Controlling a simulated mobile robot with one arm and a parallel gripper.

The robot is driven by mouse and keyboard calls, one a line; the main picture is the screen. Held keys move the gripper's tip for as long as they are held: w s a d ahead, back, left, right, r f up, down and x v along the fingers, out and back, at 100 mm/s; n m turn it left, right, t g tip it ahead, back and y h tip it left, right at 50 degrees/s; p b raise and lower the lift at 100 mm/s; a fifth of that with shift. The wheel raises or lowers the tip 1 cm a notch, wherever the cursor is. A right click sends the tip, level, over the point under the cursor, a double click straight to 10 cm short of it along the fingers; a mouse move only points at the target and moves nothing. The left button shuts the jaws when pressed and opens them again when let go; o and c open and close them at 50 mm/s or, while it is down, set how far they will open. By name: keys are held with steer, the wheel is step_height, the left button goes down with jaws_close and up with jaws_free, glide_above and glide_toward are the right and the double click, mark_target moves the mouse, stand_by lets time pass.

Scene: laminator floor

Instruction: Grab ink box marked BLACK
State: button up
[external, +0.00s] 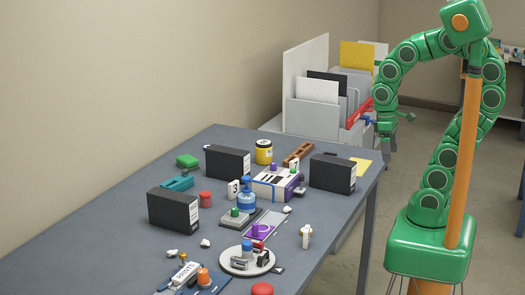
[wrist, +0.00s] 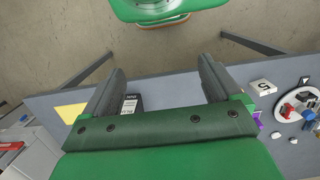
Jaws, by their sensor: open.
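Three dark ink boxes stand upright on the grey table in the external view: a front-left one (external: 173,210), a back one (external: 228,162) and a right one (external: 332,173) near the right edge. Each has a pale label on one end, too small to read, so I cannot tell which is BLACK. My green gripper (external: 388,130) is in the air beyond the table's right side, up and right of the right box. In the wrist view my gripper (wrist: 160,82) is open and empty. A dark box with a white label (wrist: 130,103) shows below, beside the left finger, partly hidden.
The table (external: 110,235) also holds a yellow jar (external: 264,151), a blue bottle (external: 247,196), a purple-and-white box (external: 277,184), a round white plate (external: 247,262) and several small parts. A white rack of folders (external: 315,110) stands behind the table. Open floor lies right of the table.

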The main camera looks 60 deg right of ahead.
steer(key=t, duration=1.5)
glide_toward(229, 150)
steer(key=w, duration=0.1)
steer(key=shift+f+x, duration=0.2)
steer(key=shift+x, duration=4.05)
steer(key=shift+s, duration=0.15)
jaws_close()
